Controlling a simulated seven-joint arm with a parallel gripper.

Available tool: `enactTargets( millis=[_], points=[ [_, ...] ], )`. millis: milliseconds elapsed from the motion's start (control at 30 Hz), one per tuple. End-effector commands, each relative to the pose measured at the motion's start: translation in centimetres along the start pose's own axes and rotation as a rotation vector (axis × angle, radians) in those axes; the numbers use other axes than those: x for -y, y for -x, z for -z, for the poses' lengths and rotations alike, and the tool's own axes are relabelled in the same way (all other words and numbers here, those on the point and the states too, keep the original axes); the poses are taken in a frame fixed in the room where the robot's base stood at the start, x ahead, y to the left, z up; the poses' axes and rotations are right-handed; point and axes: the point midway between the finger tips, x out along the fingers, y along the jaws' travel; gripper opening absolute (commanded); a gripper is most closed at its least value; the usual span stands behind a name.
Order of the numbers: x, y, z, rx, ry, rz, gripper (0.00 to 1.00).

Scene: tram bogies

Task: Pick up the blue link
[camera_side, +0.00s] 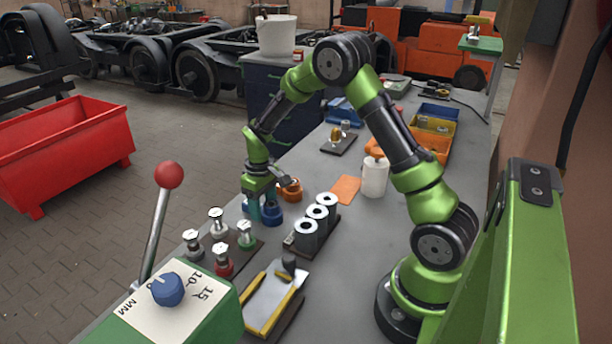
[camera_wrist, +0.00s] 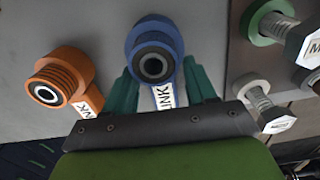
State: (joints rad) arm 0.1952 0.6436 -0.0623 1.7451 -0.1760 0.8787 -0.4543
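The blue link (camera_wrist: 155,48) lies on the grey bench top, its ring end away from my gripper and its white-labelled shank pointing toward it. In the side view the blue link (camera_side: 271,212) is partly hidden by my gripper (camera_side: 261,211). In the wrist view the teal fingers of my gripper (camera_wrist: 158,72) are apart, one on each side of the blue link's shank. Gaps show between the fingers and the shank; I cannot tell the fingertips' exact height.
An orange link (camera_wrist: 62,80) lies close to the left in the wrist view. Bolts with coloured collars (camera_side: 216,222) stand on a plate near my gripper. Grey cylinders (camera_side: 316,220) stand to its right, with a white bottle (camera_side: 374,177) farther back.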

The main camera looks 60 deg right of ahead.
Motion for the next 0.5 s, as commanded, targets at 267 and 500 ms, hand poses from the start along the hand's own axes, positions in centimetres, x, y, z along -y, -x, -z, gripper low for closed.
enactTargets(
  millis=[267,500],
  points=[
    [0.0,0.04,0.0,0.0,0.0,0.0,0.12],
    [-0.01,0.12,0.07,-0.002,0.0,0.0,0.0]
  ],
)
